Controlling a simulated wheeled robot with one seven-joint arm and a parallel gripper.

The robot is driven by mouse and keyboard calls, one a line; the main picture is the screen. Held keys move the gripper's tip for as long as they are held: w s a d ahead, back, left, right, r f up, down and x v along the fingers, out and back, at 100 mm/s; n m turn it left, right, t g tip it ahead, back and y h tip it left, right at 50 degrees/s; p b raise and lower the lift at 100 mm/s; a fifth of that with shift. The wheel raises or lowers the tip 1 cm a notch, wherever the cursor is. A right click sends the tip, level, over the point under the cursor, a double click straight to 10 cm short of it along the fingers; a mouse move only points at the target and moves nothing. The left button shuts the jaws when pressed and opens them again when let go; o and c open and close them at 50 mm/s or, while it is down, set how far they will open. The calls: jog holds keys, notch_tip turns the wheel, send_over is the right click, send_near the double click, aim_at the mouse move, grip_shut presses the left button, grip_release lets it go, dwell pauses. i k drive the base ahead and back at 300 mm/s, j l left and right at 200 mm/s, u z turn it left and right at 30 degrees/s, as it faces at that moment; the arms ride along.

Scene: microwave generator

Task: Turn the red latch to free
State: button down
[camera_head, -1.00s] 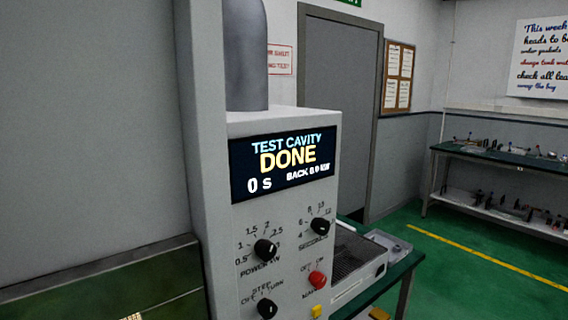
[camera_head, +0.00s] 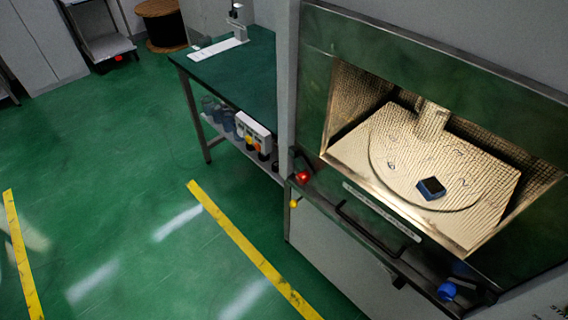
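A red knob-like part (camera_head: 303,176), which looks like the red latch, sits at the left end of the front edge below the lit test cavity (camera_head: 470,225). Its exact turn position is too small to tell. A blue knob (camera_head: 447,291) sits at the right end of the same edge. Inside the cavity, a small dark blue block (camera_head: 431,188) lies on a round marked plate. My gripper is not in view.
A dark bar handle (camera_head: 375,233) runs along the front below a label strip. A small yellow part (camera_head: 293,204) is below the red one. A green-topped bench (camera_head: 235,78) with jars underneath stands left of the machine. The green floor (camera_head: 130,180) at left is clear.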

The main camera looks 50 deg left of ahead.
aim_at(306, 173)
jog(key=u, duration=2)
jog(key=i+j+u, duration=0.3)
jog(key=u, duration=0.2)
jog(key=i+j+u, duration=0.35)
jog(key=u, duration=0.15)
